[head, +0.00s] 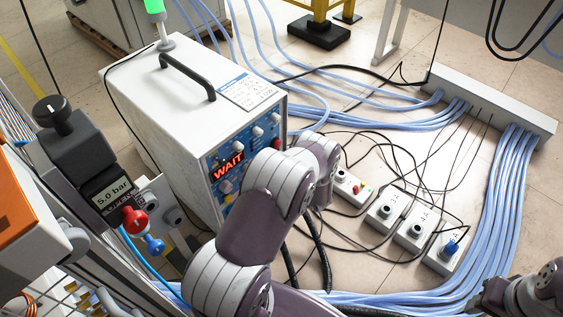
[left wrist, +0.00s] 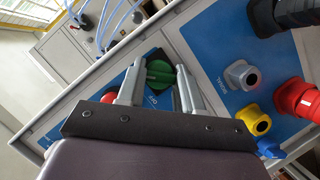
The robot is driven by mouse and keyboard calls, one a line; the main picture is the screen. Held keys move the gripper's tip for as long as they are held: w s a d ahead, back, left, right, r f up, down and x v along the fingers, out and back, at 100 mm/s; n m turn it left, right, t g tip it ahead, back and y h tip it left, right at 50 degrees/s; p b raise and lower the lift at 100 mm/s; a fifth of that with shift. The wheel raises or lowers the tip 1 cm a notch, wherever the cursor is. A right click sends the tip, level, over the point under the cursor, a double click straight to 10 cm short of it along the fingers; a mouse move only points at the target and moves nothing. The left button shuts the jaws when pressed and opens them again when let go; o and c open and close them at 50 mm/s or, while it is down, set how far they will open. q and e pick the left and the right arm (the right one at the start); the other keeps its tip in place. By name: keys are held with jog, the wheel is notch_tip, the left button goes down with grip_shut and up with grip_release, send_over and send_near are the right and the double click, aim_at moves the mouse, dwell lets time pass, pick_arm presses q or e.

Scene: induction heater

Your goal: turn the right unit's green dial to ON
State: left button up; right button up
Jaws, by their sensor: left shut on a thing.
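In the left wrist view a green dial (left wrist: 159,72) sits on a dark square plate on a blue panel. My left gripper (left wrist: 158,78) has a grey finger on each side of it and is shut on it. An OFF label shows just below the dial; an ON label cannot be made out. In the head view my left arm crosses the middle, and its fingers and the dial are hidden. Part of my right arm shows at the bottom right corner, with its fingertips not clear.
A red knob (left wrist: 108,97) is left of the dial. Yellow (left wrist: 257,123) and red (left wrist: 294,96) connectors sit to its right. In the head view a white unit (head: 150,95) shows WAIT. Blue hoses (head: 490,220) and small socket boxes (head: 385,212) lie on the floor.

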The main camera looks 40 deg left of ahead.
pick_arm(q)
jog(key=o, duration=1)
jog(key=shift+o, duration=0.2)
jog(key=p+v, duration=0.5)
jog(key=v, duration=0.7)
jog(key=shift+d+p, duration=0.3)
jog(key=shift+d, duration=0.05)
jog(key=shift+s, duration=0.1)
